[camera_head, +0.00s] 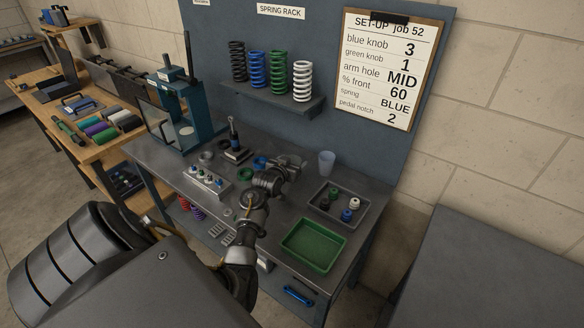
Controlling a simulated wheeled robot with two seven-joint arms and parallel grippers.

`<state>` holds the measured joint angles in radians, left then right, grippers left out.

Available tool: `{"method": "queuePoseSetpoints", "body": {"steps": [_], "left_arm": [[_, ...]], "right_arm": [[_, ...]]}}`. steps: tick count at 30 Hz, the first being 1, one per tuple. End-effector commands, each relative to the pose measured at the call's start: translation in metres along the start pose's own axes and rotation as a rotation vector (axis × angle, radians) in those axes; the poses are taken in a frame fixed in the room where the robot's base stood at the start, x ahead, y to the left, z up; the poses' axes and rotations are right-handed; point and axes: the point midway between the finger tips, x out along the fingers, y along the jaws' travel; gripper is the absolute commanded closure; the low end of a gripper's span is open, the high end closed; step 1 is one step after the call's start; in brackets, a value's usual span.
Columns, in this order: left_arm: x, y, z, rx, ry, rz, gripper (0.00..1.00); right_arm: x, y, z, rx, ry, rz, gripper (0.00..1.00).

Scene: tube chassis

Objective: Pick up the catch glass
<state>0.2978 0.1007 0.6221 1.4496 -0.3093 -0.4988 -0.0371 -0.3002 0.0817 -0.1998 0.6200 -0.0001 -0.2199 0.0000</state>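The catch glass, which I take to be the clear bluish cup (326,163), stands upright towards the back right of the dark metal bench (276,222). My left arm comes in from the lower left over the bench. Its gripper (296,164) is just left of the glass, with a small gap visible between them in the picture. The fingers are small and dark, so I cannot tell whether they are open or shut. The glass does not appear to be held. My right gripper is out of view.
A grey tray with knobs (326,221) and an empty green tray (313,261) lie to the right. A knob block (203,188) and teal press frame (152,125) stand left. A spring shelf (277,105) and set-up board (387,75) are behind.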

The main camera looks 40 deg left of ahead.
Motion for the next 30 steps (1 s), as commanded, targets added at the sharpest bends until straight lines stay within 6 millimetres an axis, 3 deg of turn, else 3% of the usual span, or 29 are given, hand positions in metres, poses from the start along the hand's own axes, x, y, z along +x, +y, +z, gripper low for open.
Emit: {"method": "queuePoseSetpoints", "body": {"steps": [1, 8, 17, 24, 30], "left_arm": [[0.000, 0.000, 0.000, 0.000, 0.000, 0.000, 0.35], [0.000, 0.000, 0.000, 0.000, 0.000, 0.000, 0.64], [-0.001, 0.000, -0.002, 0.000, 0.001, 0.000, 0.64], [-0.007, -0.001, -0.026, 0.003, 0.006, -0.001, 0.64], [-0.050, 0.002, -0.056, 0.004, 0.007, -0.001, 0.64]], "right_arm": [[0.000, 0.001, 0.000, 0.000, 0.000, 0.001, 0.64], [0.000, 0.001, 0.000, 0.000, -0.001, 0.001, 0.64], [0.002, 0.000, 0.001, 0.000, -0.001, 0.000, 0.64], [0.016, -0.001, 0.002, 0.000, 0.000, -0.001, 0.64], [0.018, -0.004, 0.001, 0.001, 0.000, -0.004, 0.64]]}}
